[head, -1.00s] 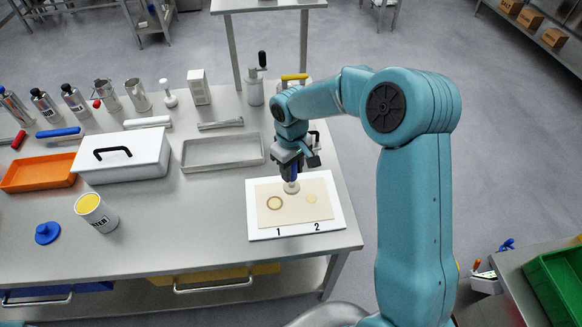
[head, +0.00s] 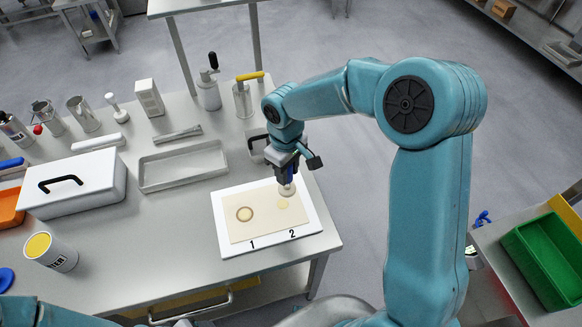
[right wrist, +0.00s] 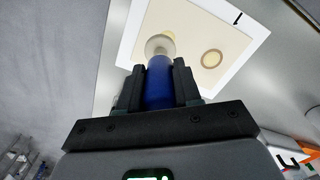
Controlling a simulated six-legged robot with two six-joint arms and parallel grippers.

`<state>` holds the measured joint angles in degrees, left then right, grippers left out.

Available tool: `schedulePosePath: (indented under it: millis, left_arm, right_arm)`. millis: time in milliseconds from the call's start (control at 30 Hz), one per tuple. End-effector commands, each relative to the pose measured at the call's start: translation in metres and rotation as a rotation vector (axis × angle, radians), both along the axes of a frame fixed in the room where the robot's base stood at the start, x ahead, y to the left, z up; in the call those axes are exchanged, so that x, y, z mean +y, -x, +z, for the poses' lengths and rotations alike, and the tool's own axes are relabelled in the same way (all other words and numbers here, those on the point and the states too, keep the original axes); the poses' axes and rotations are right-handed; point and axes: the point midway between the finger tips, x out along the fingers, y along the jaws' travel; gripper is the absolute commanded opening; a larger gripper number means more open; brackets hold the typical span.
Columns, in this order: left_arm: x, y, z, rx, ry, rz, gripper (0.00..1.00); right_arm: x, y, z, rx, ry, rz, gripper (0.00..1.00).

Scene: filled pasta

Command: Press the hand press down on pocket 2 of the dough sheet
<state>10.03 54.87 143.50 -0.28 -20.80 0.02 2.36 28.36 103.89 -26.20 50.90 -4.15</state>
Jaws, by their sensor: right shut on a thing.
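My right gripper (head: 287,165) is shut on the blue handle of the hand press (right wrist: 160,82), whose pale round foot (head: 287,190) points down. The dough sheet (head: 262,216) lies on a white board (head: 225,246) marked 1 and 2. Pocket 2 (head: 282,204) is a plain yellow spot; the foot is right by it and partly hides it in the right wrist view. I cannot tell whether the foot touches the dough. Pocket 1 (head: 244,214) has a darker ring around its yellow filling. My left gripper is out of view.
A grey tray (head: 183,168) and a white lidded box (head: 75,183) stand left of the board. A can with a yellow top (head: 50,251) stands near the front left. Bottles, tins and tools line the back. The bench's right edge is close to the board.

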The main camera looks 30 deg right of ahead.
Motion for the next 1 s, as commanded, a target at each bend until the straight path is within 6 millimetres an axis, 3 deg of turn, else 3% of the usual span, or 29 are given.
schedulePosePath:
  millis: [267,733,1000]
  left_arm:
    - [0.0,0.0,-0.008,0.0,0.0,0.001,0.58]
    - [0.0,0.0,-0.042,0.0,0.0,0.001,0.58]
    - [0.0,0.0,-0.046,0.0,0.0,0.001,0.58]
  right_arm:
    - [0.016,-0.003,-0.001,-0.017,0.0,0.035,0.11]
    - [0.015,-0.004,-0.048,-0.016,0.0,0.034,0.11]
    - [0.014,-0.005,-0.055,-0.018,0.0,0.032,0.11]
